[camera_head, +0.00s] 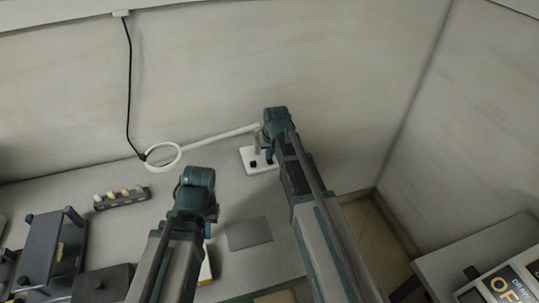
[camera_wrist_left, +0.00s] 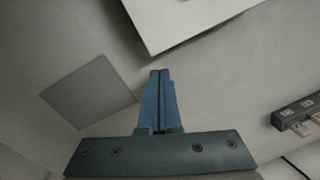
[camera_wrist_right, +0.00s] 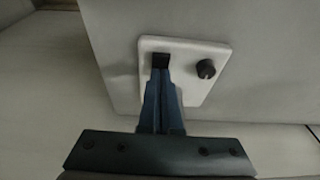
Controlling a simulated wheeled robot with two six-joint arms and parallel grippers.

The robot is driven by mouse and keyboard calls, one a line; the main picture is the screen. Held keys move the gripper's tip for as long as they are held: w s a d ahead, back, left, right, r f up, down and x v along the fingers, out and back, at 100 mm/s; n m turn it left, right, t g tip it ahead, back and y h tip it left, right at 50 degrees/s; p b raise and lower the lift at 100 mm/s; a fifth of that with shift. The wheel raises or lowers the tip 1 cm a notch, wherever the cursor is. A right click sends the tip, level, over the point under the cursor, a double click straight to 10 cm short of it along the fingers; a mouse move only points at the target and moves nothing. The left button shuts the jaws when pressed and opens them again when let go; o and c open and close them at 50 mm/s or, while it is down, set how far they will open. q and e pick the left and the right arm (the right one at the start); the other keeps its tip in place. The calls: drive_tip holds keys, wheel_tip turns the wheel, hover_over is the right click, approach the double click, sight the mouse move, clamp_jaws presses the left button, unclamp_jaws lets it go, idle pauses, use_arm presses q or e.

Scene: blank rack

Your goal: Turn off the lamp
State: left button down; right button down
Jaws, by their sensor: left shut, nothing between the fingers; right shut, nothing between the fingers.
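The lamp has a white ring head (camera_head: 180,151) on a thin white arm (camera_head: 215,137), reaching left from a small white base (camera_head: 262,169) on the table by the wall. In the right wrist view the base plate (camera_wrist_right: 193,88) carries a black switch (camera_wrist_right: 160,61) and a round black knob (camera_wrist_right: 205,68). My right gripper (camera_wrist_right: 161,73) is shut and empty, its tips over or against the switch; I cannot tell whether they touch. Its hand partly hides the base in the head view. My left gripper (camera_wrist_left: 160,74) is shut and empty above the table, left of the base.
A grey square plate (camera_head: 249,233) lies on the table between my arms. A dark rack with small pieces (camera_head: 121,198) and a dark frame (camera_head: 52,247) stand at the left. A black cord (camera_head: 128,80) hangs down the wall to the ring. The table ends right of the base.

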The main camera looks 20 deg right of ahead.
drive_tip(key=shift+s, duration=0.1)
drive_tip(key=shift+s+f, duration=0.1)
drive_tip(key=shift+s, duration=0.7)
use_arm(q)
drive_tip(key=shift+r, duration=0.15)
use_arm(e)
drive_tip(key=shift+r, duration=0.2)
